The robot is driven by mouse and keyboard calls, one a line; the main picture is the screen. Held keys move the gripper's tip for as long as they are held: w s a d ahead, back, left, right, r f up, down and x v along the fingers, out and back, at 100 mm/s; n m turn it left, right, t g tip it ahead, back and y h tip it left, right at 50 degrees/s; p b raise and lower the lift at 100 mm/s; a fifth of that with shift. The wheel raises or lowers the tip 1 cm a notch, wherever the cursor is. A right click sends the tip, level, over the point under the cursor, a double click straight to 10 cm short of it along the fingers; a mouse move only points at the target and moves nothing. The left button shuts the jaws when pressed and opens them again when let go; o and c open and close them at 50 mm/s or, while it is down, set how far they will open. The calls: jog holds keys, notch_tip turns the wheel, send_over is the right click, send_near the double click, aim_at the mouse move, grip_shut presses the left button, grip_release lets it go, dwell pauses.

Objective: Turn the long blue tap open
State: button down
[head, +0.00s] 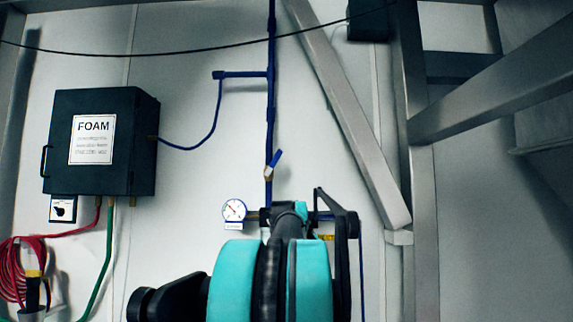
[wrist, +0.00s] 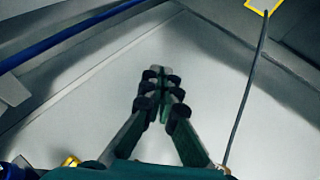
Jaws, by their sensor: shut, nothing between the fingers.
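The long blue tap (head: 274,162) is a blue lever on the vertical blue pipe (head: 270,105) in the head view. Its handle tilts up and to the right from a brass-coloured valve body. My gripper (wrist: 160,78) is shut and empty in the wrist view, with its fingertips together before the pale wall. In the head view my arm reaches toward the wall below and right of the tap, and its links hide much of the gripper. The tap handle cannot be made out for certain in the wrist view; a blue pipe (wrist: 70,38) crosses its upper left.
A round gauge (head: 234,210) is at the pipe's lower left. A dark FOAM box (head: 100,142) hangs left, with a red hose (head: 18,270) and a green hose (head: 98,275) below. Metal beams (head: 350,115) stand right. Bare wall lies around the tap.

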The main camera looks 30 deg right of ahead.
jog(key=w+a+f+m+t+y, duration=0.1)
jog(key=a+f+m+y, duration=0.1)
jog(key=a+m+y, duration=0.1)
jog(key=m+t+y, duration=0.7)
jog(key=m+t, duration=0.6)
jog(key=t, duration=0.6)
send_near(274, 163)
jog(key=s+d+f, duration=0.2)
jog(key=s+d, duration=0.3)
jog(key=d, duration=0.1)
jog(key=a+r+x, duration=0.1)
jog(key=a+x, duration=0.1)
jog(key=x, duration=1.1)
jog(key=shift+s, duration=0.4)
